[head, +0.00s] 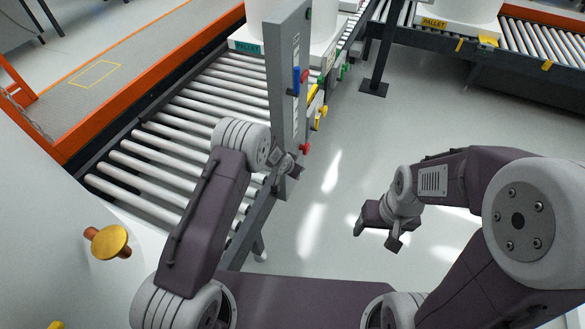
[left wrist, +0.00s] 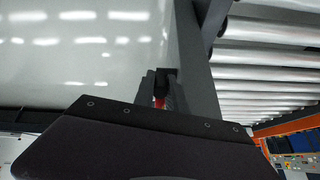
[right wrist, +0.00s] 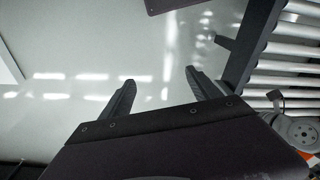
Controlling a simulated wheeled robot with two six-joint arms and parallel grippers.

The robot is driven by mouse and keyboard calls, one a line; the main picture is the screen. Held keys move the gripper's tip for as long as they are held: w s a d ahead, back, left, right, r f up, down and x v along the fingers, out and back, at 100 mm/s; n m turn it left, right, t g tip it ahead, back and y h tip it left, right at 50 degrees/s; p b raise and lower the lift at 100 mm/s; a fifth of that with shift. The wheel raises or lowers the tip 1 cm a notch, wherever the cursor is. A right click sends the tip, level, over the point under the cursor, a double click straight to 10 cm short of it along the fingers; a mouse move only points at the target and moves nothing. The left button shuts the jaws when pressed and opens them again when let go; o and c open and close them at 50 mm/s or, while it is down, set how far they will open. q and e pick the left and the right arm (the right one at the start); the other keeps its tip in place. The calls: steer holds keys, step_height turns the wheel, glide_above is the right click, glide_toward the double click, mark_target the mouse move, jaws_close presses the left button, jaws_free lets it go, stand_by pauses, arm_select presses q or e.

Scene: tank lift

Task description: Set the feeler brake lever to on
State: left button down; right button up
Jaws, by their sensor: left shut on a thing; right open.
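A grey control post (head: 285,95) stands at the side of the roller conveyor. It carries a blue handle (head: 296,82), yellow handles (head: 321,112), green parts and a red knob (head: 305,148) low down. The labels are too small to read, so I cannot tell which one is the feeler brake lever. My left gripper (head: 290,168) is at the lower part of the post, just below the red knob. In the left wrist view, its fingers (left wrist: 160,78) are shut around a red part (left wrist: 159,103), mostly hidden. My right gripper (head: 377,236) is open and empty above the floor; its spread fingers show in the right wrist view (right wrist: 160,82).
The roller conveyor (head: 165,130) runs along the left of the post, with orange side rails (head: 150,85). White tanks on pallets stand at the back. A second conveyor (head: 530,45) is at the back right. The floor (head: 330,200) right of the post is clear.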

steer(key=shift+w+a+f+m, duration=0.1)
steer(key=shift+a+f+m, duration=0.1)
steer(key=shift+m, duration=0.1)
steer(key=c, duration=0.8)
steer(key=a+f+m+g, duration=0.1)
steer(key=w+a+f+m+g+y, duration=0.1)
steer(key=m, duration=0.1)
steer(key=shift+a+f, duration=0.1)
steer(key=shift+a, duration=0.2)
jaws_close()
steer(key=w+a+f+m+y, duration=0.6)
steer(key=a+m, duration=0.3)
steer(key=w+a+f+m+y, duration=0.6)
steer(key=a+m+y, duration=0.1)
steer(key=a+m, duration=0.2)
steer(key=w+d+f+m+t+y, duration=0.1)
steer(key=w+d+f+m+t, duration=0.1)
steer(key=f+m+t, duration=0.45)
steer(key=w+d+f+m+t+y, duration=0.1)
steer(key=w+d+f+m+t, duration=0.2)
steer(key=m+t, duration=0.5)
steer(key=w+a+r+m, duration=0.1)
steer(key=w+a+r, duration=0.3)
steer(key=w+a, duration=0.2)
steer(key=shift+w+r+g, duration=0.35)
steer(key=shift+w+r, duration=0.05)
steer(key=shift+w, duration=1)
